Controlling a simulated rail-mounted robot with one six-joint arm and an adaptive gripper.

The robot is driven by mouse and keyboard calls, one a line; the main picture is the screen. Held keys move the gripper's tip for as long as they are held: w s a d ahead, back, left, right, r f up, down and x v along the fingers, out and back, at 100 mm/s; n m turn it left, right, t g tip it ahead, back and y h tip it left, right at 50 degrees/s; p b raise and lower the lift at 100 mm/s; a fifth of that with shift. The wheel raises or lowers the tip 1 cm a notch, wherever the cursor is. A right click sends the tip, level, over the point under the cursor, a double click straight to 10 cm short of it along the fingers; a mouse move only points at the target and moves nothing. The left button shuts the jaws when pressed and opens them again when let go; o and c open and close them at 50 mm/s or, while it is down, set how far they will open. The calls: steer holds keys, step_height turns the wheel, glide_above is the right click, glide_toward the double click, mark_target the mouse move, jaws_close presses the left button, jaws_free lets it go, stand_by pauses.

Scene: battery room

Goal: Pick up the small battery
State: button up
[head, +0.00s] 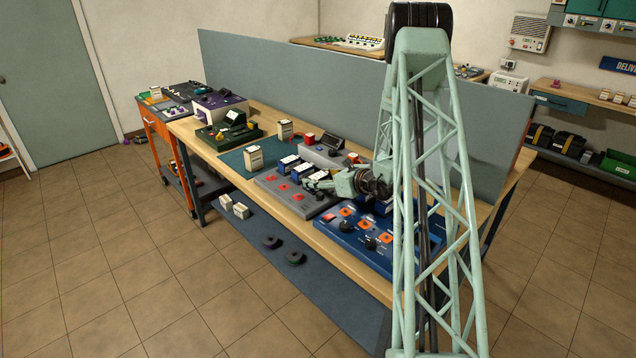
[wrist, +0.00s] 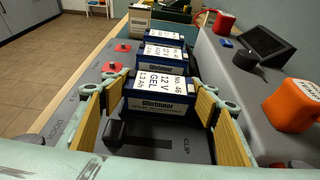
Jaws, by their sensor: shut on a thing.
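A small battery (wrist: 160,98) with a blue case and a white label reading "12 V GEL 1.3 Ah" stands upright in the wrist view. My gripper (wrist: 163,84) has one yellow-padded finger on each side of it and is shut on it. In the head view my gripper (head: 316,182) is low over the grey panel on the bench, and the held battery is mostly hidden there. Two similar blue batteries stand in a row beyond it, one nearer (wrist: 161,57) and one farther (wrist: 157,38). I cannot tell whether the held battery touches the panel.
The grey panel (head: 286,199) has red pieces on it and stands on the wooden bench (head: 218,166). A blue panel (head: 352,244) is to its right. An orange object (wrist: 290,108), a dark screen (wrist: 262,45) and a red mug (wrist: 224,22) are right of my gripper.

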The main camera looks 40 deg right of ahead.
mark_target(318, 176)
steer(key=shift+c, duration=1)
steer(key=shift+r, duration=0.2)
steer(key=shift+r, duration=1.45)
steer(key=shift+s+a+r, duration=0.1)
steer(key=shift+r, duration=0.1)
steer(key=s+a+r, duration=0.1)
steer(key=s+a, duration=0.7)
steer(key=s, duration=0.5)
steer(key=shift+a+r, duration=0.2)
steer(key=shift+a, duration=0.1)
steer(key=shift+s, duration=0.1)
